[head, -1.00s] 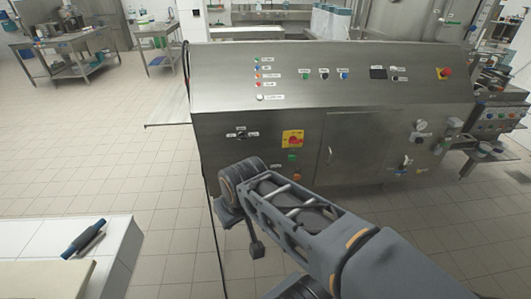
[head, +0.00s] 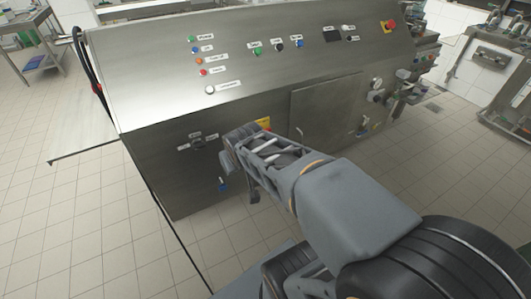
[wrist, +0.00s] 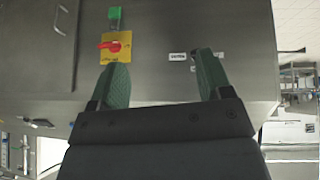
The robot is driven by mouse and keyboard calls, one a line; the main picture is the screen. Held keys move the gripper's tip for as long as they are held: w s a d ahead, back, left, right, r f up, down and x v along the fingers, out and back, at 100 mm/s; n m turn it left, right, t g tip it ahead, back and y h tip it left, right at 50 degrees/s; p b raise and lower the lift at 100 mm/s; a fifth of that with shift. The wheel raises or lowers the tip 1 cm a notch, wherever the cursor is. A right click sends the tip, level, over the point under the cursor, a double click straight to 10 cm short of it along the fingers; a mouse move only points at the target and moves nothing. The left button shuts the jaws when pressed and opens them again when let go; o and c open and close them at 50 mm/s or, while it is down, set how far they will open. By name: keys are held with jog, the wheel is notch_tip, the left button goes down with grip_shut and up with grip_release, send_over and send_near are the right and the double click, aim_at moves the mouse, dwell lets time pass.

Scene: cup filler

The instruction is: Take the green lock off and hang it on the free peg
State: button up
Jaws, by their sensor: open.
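The green lock (wrist: 114,14) shows at the top edge of the wrist view, at a yellow plate (wrist: 122,57) with a red switch handle (wrist: 115,45). In the head view my arm hides the lock, and only a bit of the yellow plate (head: 263,122) shows. My gripper (wrist: 161,62) is open and empty, with green finger pads. I cannot tell the distance to the panel. I cannot make out a free peg.
The steel cabinet (head: 160,85) has buttons and lamps on its sloping top. A small blue item (head: 222,184) is on its lower front, left of my arm. A selector (head: 197,143) is above it. The tiled floor (head: 60,220) at left is clear.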

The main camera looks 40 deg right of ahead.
jog(key=w+d+f+t+b, duration=0.45)
jog(key=d+f+b, duration=0.35)
jog(key=d+f, duration=0.25)
jog(key=w+d+f+t+b, duration=0.3)
jog(key=d+f+t+b, duration=0.2)
jog(key=d+f+b, duration=0.55)
jog(key=x, duration=0.4)
jog(key=a+x, duration=0.1)
jog(key=x, duration=0.7)
jog(key=shift+w+a+f, duration=0.1)
jog(key=shift+w+f, duration=0.2)
jog(key=shift+w, duration=0.05)
jog(key=shift+c, duration=0.3)
jog(key=c, duration=1)
jog(key=shift+r, duration=0.15)
